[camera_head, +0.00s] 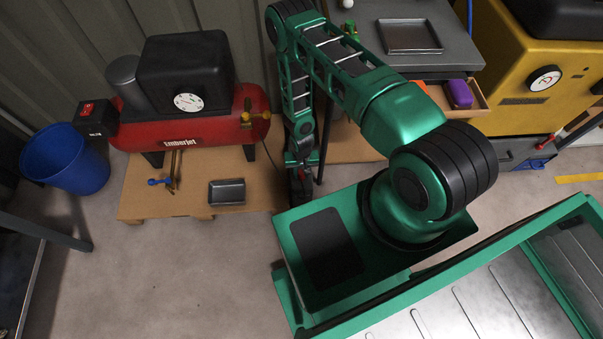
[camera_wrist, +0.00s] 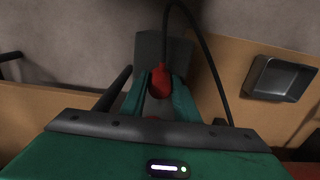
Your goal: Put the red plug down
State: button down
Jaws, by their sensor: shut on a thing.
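The red plug (camera_wrist: 160,82) shows in the wrist view between the two green fingers of my gripper (camera_wrist: 162,90), which is shut on it. A black cable (camera_wrist: 208,65) loops up from the plug and back down to the right. In the head view my gripper (camera_head: 300,190) points down by the right end of the low wooden platform (camera_head: 150,205).
A small metal tray (camera_head: 227,192) lies on the platform and shows in the wrist view (camera_wrist: 280,80). A red compressor (camera_head: 190,130) stands behind it. A blue bin (camera_head: 65,160) is at the left. A workbench with an open drawer (camera_head: 460,95) stands right of my arm. Floor in front is clear.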

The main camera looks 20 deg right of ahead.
aim_at(301, 172)
jog(key=shift+f, duration=0.25)
jog(key=c, duration=1.4)
grip_release()
jog(key=shift+o, duration=0.2)
notch_tip(301, 172, up, 13)
jog(key=shift+f, duration=0.2)
